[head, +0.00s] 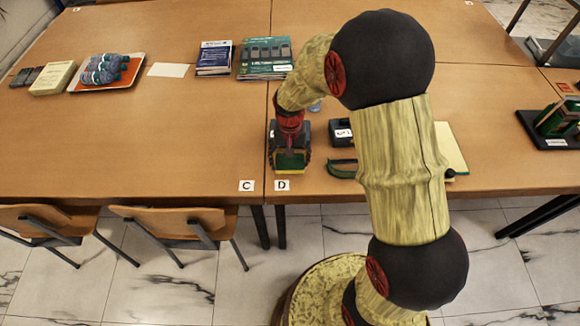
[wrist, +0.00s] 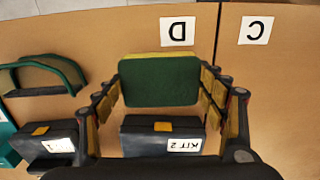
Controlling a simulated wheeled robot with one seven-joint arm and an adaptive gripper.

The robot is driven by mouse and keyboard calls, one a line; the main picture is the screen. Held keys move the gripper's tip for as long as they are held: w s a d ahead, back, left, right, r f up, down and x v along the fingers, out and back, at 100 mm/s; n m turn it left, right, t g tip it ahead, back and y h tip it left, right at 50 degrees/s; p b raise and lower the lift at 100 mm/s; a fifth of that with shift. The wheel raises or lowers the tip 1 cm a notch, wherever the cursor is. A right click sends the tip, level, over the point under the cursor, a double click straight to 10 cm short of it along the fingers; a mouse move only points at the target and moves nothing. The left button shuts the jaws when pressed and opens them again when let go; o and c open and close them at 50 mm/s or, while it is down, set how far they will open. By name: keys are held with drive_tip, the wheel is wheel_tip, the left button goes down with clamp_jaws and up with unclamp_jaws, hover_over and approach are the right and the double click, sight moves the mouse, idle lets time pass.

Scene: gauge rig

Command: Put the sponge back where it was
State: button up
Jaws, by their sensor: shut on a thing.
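The sponge (head: 291,161) is a block with a dark green face and a thin yellow edge. In the wrist view the sponge (wrist: 160,82) lies between the two fingers of my gripper (wrist: 162,100), which is shut on it. In the head view my gripper (head: 290,150) points down over the front of the table, just behind the D label (head: 282,185). In the wrist view the D label (wrist: 177,31) is beside the sponge. I cannot tell whether the sponge touches the table.
A dark KIT 2 box (wrist: 163,137) is close to the sponge. A second dark box (head: 341,133) and a green-rimmed item (head: 342,169) are to the right. The C label (head: 246,185) lies left of the table seam. Bare tabletop (head: 130,140) extends left.

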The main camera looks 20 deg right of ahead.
drive_tip(key=shift+w+f+b, duration=0.1)
drive_tip(key=shift+f+b, duration=0.7)
drive_tip(key=shift+f, duration=0.85)
drive_tip(key=shift+f, duration=0.15)
drive_tip(key=o, duration=1.1)
drive_tip(key=shift+c, duration=0.2)
drive_tip(key=shift+o, duration=0.2)
wheel_tip(320, 180, up, 13)
drive_tip(key=p, duration=0.4)
wheel_tip(320, 180, up, 8)
drive_tip(key=r+t, duration=0.1)
hover_over(290, 166)
drive_tip(key=s, duration=0.1)
drive_tip(key=s+r+n+t, duration=0.1)
drive_tip(key=s+r+t, duration=0.1)
drive_tip(key=s+r, duration=0.4)
drive_tip(key=s+r+n+t, duration=0.2)
drive_tip(key=s+r, duration=0.5)
drive_tip(key=s, duration=0.6)
drive_tip(key=shift+d+n+t, duration=0.3)
drive_tip(key=shift+d, duration=0.05)
